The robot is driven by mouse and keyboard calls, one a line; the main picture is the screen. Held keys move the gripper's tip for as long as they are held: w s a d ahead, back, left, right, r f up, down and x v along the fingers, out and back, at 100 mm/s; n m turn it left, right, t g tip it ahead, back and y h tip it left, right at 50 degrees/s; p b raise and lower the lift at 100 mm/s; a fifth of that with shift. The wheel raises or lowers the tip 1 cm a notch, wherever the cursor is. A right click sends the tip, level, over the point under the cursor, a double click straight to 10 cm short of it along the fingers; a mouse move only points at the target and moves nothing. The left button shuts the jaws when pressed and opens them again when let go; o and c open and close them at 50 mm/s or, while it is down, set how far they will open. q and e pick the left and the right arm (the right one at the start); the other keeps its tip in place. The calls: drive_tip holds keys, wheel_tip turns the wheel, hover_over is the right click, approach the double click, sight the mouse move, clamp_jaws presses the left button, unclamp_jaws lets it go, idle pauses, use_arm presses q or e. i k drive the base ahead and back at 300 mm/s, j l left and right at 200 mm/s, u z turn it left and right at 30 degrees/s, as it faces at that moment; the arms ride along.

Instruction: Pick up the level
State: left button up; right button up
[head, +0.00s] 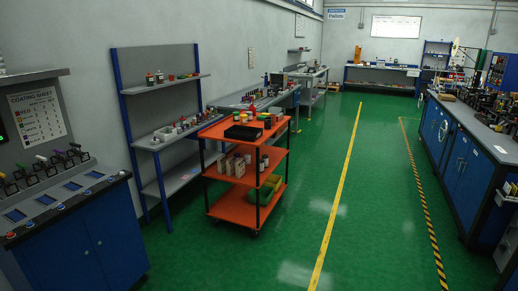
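I cannot make out a level for certain in the head view; the small items on the benches and shelves are too small and dark to tell apart. Neither of my grippers shows in this view.
An orange cart (246,183) with boxes and small items stands left of centre. A blue control cabinet (85,240) is at the left front. A cluttered blue workbench (465,150) runs along the right. The green floor (370,210) between them is clear, with a yellow line (335,205).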

sight(281, 115)
drive_tip(key=i, duration=1.9)
drive_tip(key=i+j+z, duration=0.15)
drive_tip(key=i, duration=0.6)
drive_tip(key=i+j+z, duration=0.15)
drive_tip(key=i, duration=0.6)
drive_tip(key=i+l+u, duration=0.15)
drive_tip(key=u, duration=0.55)
drive_tip(key=i+l+u, duration=0.25)
drive_tip(key=l, duration=0.2)
drive_tip(key=i+l+u, duration=0.25)
drive_tip(key=l, duration=0.15)
drive_tip(key=l+u, duration=0.25)
drive_tip(key=l, duration=0.25)
drive_tip(key=i+l+u, duration=0.1)
drive_tip(key=l+u, duration=0.2)
drive_tip(key=l, duration=0.2)
